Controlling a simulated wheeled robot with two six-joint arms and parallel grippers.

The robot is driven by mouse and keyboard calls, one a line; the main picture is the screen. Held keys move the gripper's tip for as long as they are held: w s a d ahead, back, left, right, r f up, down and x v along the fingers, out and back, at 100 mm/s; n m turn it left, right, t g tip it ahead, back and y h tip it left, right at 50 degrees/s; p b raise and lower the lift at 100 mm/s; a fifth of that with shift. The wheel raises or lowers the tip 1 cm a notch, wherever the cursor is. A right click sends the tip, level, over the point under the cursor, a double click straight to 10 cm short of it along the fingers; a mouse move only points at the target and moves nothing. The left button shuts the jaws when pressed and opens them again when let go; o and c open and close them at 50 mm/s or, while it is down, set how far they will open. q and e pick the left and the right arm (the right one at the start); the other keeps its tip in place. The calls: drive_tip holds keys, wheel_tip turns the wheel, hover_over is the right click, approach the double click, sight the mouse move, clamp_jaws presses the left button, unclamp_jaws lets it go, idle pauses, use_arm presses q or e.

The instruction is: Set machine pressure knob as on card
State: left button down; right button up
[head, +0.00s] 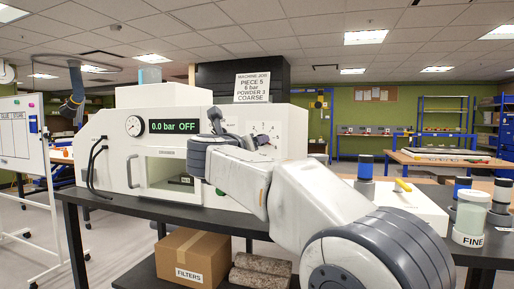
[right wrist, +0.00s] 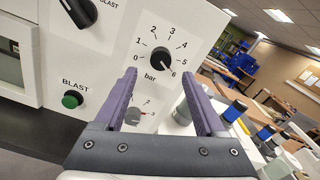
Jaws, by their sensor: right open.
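The white blasting machine (head: 130,165) stands on a dark table, its display (head: 174,127) reading "0.0 bar OFF". The job card (head: 252,87) on top reads piece 5, 6 bar, powder 3, coarse. In the right wrist view the black pressure knob (right wrist: 159,59) sits inside a 0 to 6 bar scale, its pale mark toward the 6. My right gripper (right wrist: 161,76) is open, its purple fingers on either side of the lower scale; the knob shows between and beyond the tips. I cannot tell whether they touch anything. In the head view this gripper (head: 263,140) is at the panel, partly hiding it.
Below the pressure knob is a smaller grey dial (right wrist: 133,116). A green BLAST button (right wrist: 72,99) and another black knob (right wrist: 80,12) are left of it. On the table at right stand a jar marked FINE (head: 469,218) and blue-topped containers. A FILTERS box (head: 190,258) is below.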

drive_tip(key=v, duration=0.4)
drive_tip(key=shift+s+a+b, duration=0.15)
drive_tip(key=shift+s+b, duration=0.15)
drive_tip(key=shift+s, duration=0.1)
idle(0.4)
